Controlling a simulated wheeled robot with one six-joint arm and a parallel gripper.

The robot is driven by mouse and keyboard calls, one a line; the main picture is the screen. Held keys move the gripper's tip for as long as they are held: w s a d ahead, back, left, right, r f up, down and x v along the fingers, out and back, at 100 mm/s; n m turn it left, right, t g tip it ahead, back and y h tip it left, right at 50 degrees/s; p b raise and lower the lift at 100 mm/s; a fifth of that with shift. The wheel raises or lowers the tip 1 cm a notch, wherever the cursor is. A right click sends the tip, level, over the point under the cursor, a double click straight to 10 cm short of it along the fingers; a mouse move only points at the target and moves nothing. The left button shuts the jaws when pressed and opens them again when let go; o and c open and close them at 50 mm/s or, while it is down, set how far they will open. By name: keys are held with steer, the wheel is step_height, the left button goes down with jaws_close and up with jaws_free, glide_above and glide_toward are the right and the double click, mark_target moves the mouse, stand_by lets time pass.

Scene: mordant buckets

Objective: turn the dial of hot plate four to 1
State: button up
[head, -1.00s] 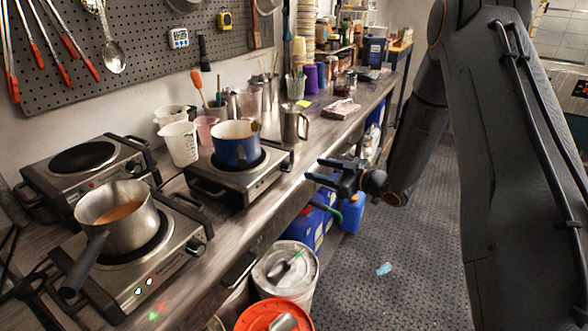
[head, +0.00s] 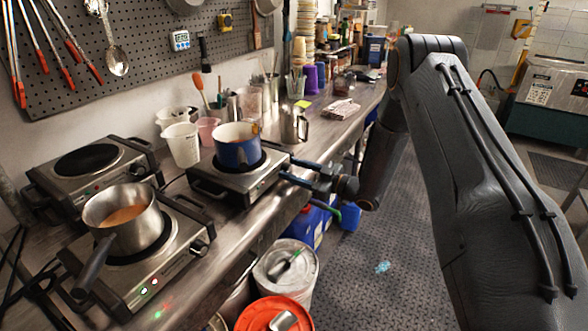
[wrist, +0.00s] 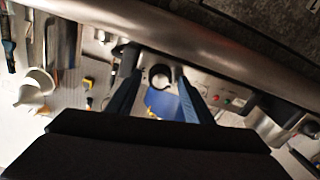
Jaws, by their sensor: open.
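The hot plate at the right of the row (head: 235,187) carries a blue pot (head: 238,152). No number on it is readable. My gripper (head: 290,172) is open at its front right end, fingers pointing towards its front panel. The dial's marks are too small to read. In the head view, I cannot make out the dial clearly beside the fingers.
An empty hot plate (head: 85,172) stands behind. A steel jug (head: 295,124) stands right of the blue pot. Lidded buckets (head: 285,262) stand on the floor below.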

steer(key=shift+c, duration=0.4)
steer(key=c, duration=1)
steer(key=shift+o, duration=0.2)
steer(key=shift+m, duration=0.4)
steer(key=m+b, duration=0.1)
steer(key=m, duration=0.1)
steer(key=shift+w+m, duration=0.1)
steer(key=shift+m, duration=0.2)
steer(key=shift+m+b, duration=0.65)
steer(key=shift+m, duration=1.15)
steer(key=o, duration=1)
